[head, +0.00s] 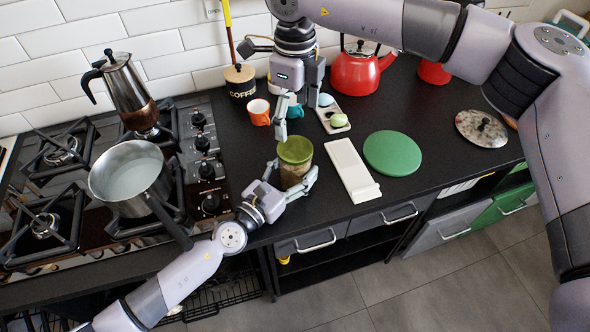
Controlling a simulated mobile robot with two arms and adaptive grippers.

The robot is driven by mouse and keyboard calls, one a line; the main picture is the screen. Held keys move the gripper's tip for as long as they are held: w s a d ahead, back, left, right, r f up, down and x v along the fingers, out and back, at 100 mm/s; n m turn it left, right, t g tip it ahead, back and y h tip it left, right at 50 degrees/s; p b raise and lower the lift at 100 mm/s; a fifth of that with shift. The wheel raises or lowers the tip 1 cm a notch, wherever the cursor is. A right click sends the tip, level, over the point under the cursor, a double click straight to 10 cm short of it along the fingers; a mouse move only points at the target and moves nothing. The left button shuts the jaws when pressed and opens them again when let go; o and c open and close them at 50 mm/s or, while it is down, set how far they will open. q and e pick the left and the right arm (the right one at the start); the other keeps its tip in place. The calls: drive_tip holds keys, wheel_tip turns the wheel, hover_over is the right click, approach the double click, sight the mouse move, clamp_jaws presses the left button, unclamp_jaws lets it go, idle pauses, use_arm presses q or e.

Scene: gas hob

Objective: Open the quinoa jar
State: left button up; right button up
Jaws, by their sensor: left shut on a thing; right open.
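The jar (292,177) has a green lid (295,150) on top and a clear body with brownish contents. It stands upright near the front edge of the dark counter; no label on it can be read. My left gripper (291,180) is shut around the jar's body, with a finger on either side. My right gripper (280,112) is open and empty, above and behind the jar. One of its fingers hangs down close to the back of the lid. I cannot tell the exact gap between that finger and the lid.
A white board (351,168) and a green round board (392,153) lie right of the jar. An orange cup (259,111), a coffee canister (239,76) and a red kettle (357,75) stand behind. A saucepan (128,174) and moka pot (127,84) stand on the hob at left.

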sight(295, 148)
use_arm(q)
drive_tip(key=c, duration=0.4)
clamp_jaws()
use_arm(e)
drive_tip(key=shift+m, duration=0.6)
drive_tip(key=m, duration=0.6)
drive_tip(key=shift+m, duration=0.4)
drive_tip(key=m, duration=1.2)
drive_tip(key=shift+m, duration=0.3)
drive_tip(key=m, duration=0.6)
drive_tip(key=shift+f, duration=4.05)
drive_tip(key=shift+c, duration=0.4)
